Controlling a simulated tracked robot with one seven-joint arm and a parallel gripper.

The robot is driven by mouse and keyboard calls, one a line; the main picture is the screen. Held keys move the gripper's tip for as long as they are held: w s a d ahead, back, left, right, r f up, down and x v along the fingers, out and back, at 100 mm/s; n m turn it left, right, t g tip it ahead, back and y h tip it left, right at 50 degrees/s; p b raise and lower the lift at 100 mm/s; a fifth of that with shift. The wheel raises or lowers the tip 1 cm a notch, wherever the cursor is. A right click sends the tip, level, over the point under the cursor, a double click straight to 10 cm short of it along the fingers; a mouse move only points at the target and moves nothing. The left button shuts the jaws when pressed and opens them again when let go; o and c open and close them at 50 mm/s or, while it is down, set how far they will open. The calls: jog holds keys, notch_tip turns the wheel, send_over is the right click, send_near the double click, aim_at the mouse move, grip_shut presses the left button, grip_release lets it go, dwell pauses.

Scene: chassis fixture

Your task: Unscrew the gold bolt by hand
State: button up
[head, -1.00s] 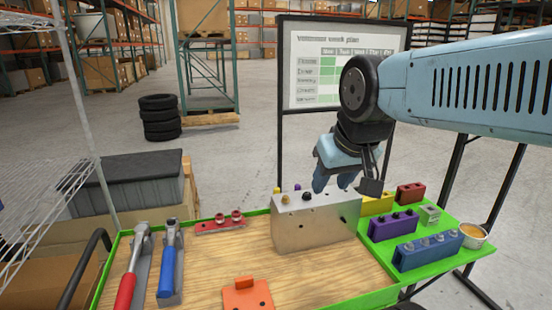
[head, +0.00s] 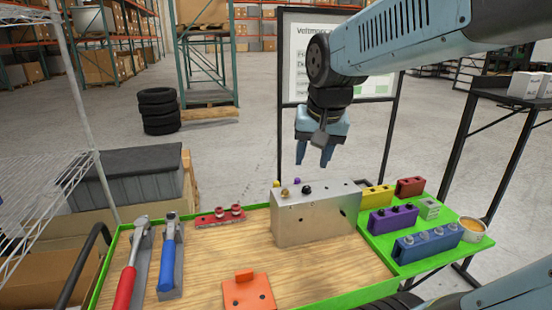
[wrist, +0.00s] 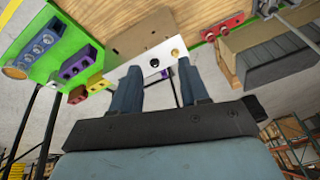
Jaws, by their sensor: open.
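The silver metal block (head: 318,225) stands on the wooden tray. The gold bolt (head: 285,192) sits on its top face near the left end, with a black bolt (head: 307,189) just to the right of it. The wrist view also shows the gold bolt (wrist: 175,53) and the black bolt (wrist: 154,62) on the block (wrist: 145,52). My gripper (head: 314,164) is open and empty, with its fingers pointing down. In the head view it appears above the black bolt and up to the right of the gold bolt, apart from both. Neither bolt is hidden.
A purple piece (head: 297,181) and a yellow piece show behind the block. Red (head: 122,285) and blue-handled (head: 166,270) tools lie at left, with an orange holder (head: 250,293) in front. Coloured holders and a bowl (head: 472,230) fill the green right side. Bare wood lies before the block.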

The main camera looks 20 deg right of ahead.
jog(key=w+f+m+g, duration=0.2)
jog(key=w+f+m, duration=0.15)
jog(key=w, duration=0.55)
jog(key=m+g, duration=0.2)
jog(key=m, duration=0.3)
send_near(285, 190)
jog(key=shift+f, duration=2.55)
jog(key=shift+f, duration=0.7)
jog(key=shift+f, duration=1.05)
jog(key=shift+f, duration=0.15)
jog(key=shift+r, duration=0.2)
jog(key=shift+c, duration=0.2)
grip_shut()
